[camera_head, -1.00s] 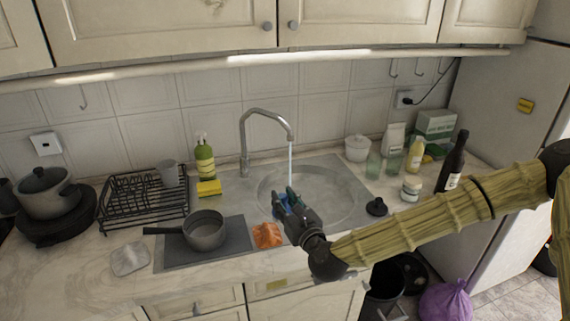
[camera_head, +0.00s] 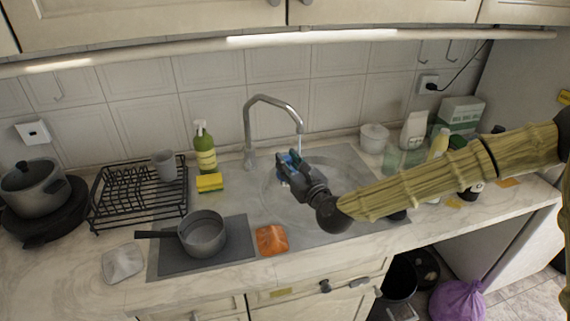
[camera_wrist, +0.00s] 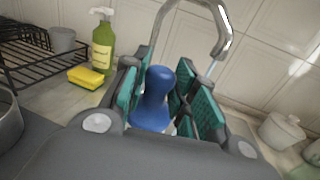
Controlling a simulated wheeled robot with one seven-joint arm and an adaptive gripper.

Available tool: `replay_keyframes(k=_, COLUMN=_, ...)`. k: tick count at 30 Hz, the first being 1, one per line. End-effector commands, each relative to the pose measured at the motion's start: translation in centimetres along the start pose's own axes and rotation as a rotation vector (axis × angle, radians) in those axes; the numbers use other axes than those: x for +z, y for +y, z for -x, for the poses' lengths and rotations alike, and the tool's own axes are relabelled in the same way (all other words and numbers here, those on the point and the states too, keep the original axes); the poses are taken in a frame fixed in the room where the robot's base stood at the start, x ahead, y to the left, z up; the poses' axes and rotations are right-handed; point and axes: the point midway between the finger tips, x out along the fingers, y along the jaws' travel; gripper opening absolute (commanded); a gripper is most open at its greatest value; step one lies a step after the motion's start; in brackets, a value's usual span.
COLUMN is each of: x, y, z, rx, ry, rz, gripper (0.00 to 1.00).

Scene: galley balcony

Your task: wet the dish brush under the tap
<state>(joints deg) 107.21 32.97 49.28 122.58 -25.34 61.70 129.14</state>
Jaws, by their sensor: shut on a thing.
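My gripper (camera_head: 293,168) is shut on the dish brush, whose blue knob-like end (camera_wrist: 152,100) shows between the teal finger pads in the wrist view. A thin stream of water falls from the spout. The fingers hide its lower part in the head view, and I cannot tell whether it touches the brush. The bristles are not clearly visible.
A yellow sponge (camera_head: 209,183) and green soap bottle (camera_head: 205,150) stand left of the tap. A black dish rack (camera_head: 125,197), a saucepan (camera_head: 202,235) and an orange cloth (camera_head: 271,240) are on the counter. A white lidded pot (camera_head: 374,138) is behind right.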

Motion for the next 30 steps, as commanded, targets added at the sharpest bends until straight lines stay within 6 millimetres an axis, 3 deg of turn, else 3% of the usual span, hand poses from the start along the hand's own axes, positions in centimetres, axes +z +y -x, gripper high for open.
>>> replay_keyframes(k=30, x=-1.4, y=-4.3, z=-6.1, rx=0.004, ry=-0.001, rz=0.000, gripper=0.00)
